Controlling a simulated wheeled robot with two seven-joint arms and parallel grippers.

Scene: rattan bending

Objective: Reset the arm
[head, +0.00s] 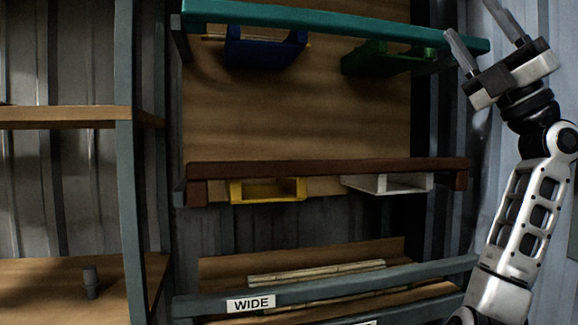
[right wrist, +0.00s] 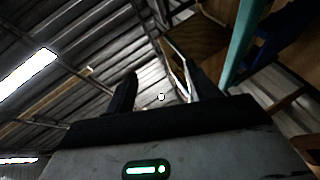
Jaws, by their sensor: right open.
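My right gripper (head: 486,38) is raised at the upper right of the head view, beside the right end of the teal shelf beam. Its two fingers are spread apart and nothing is between them. In the right wrist view the open fingers (right wrist: 160,92) point up toward the metal roof. My right arm comes up from the lower right corner of the head view. My left gripper is not in view.
A teal beam (head: 330,20) carries blue (head: 265,50) and green (head: 385,60) holders. A brown beam (head: 330,168) carries yellow (head: 268,190) and white (head: 388,184) holders. Rattan poles (head: 315,271) lie behind the "WIDE" label (head: 251,304). A wooden side shelf (head: 50,275) stands left.

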